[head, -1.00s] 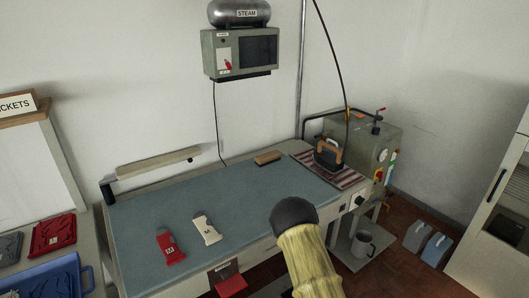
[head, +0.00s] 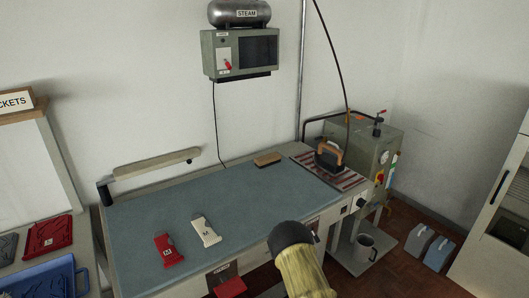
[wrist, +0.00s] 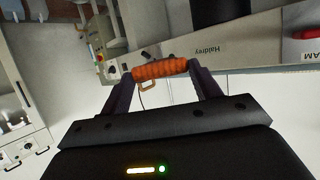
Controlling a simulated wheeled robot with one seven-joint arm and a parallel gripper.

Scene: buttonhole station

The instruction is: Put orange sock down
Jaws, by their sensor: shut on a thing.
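The orange sock (wrist: 160,69) shows in the wrist view as a ribbed orange roll with a small loop hanging under it. My gripper (wrist: 162,73) is shut on it, with one dark finger at each end, and holds it off any surface that I can see. In the head view my arm, with a yellow sleeve and a black end, reaches in at the bottom centre by the bench's front edge. The fingers and the sock are hidden there.
The blue-topped bench (head: 260,205) carries a red packet (head: 167,250), a cream packet (head: 206,230) and a wooden block (head: 268,159). An iron (head: 328,158) rests on a striped mat at the right end. Much of the bench top is bare. A blue tray (head: 83,278) stands at left.

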